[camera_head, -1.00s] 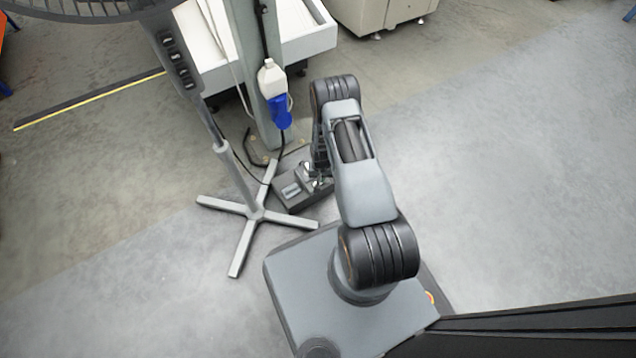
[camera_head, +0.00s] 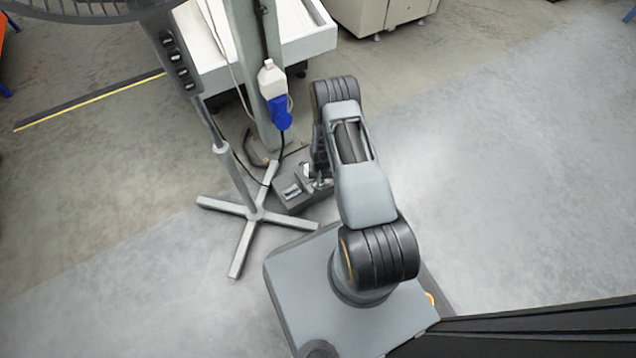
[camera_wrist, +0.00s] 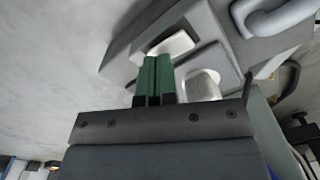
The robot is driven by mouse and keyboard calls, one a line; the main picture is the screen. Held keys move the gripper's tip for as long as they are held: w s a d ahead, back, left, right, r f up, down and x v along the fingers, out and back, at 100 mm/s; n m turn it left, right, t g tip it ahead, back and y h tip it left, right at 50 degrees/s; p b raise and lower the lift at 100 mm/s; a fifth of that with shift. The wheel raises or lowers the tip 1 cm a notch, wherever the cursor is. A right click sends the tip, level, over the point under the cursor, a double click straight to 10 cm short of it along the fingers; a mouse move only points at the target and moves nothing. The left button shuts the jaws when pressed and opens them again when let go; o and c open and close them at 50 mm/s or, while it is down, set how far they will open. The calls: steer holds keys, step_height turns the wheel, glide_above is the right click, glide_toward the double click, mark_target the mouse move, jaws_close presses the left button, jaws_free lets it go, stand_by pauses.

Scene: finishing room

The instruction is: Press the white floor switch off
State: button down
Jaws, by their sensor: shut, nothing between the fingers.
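The white floor switch (camera_wrist: 172,44) is a flat white rocker set in a dark recess on a grey box. The box (camera_head: 288,207) lies on the floor beside the post, and a little of the white switch (camera_head: 307,169) shows in the head view, next to my arm. My gripper (camera_wrist: 156,60) is shut and empty, its green fingertips at the near edge of the rocker. I cannot tell whether they touch it. A second, rounded white part (camera_wrist: 203,86) sits on the box to the right of the fingers, partly hidden by my gripper.
A pedestal fan stands left of the box, its cross-shaped foot (camera_head: 239,247) close by. A white tray-like bench (camera_head: 310,42) stands beyond. Floor to the right is clear.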

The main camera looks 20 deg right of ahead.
steer(key=shift+r+p, duration=1.95)
steer(key=shift+r, duration=1.1)
steer(key=w+a+r+n+t+p, duration=0.15)
steer(key=r+p, duration=0.65)
steer(key=r, duration=1.4)
steer(key=a+r+n+p, duration=0.1)
steer(key=a+r+p, duration=0.2)
steer(key=r+p, duration=1.3)
steer(key=s+a+r+p, duration=0.1)
steer(key=s+r+p, duration=0.2)
steer(key=r, duration=1.1)
steer(key=s+a+r+n+t+p, duration=0.1)
steer(key=s+r+p, duration=0.3)
steer(key=s+r, duration=0.4)
steer(key=s+a+r+n+t+p, duration=0.1)
steer(key=s+a+r+p, duration=0.2)
steer(key=r, duration=1.7)
steer(key=s, duration=0.3)
steer(key=shift+s+a+p, duration=0.15)
steer(key=shift+s+p, duration=0.15)
steer(key=shift+s, duration=0.05)
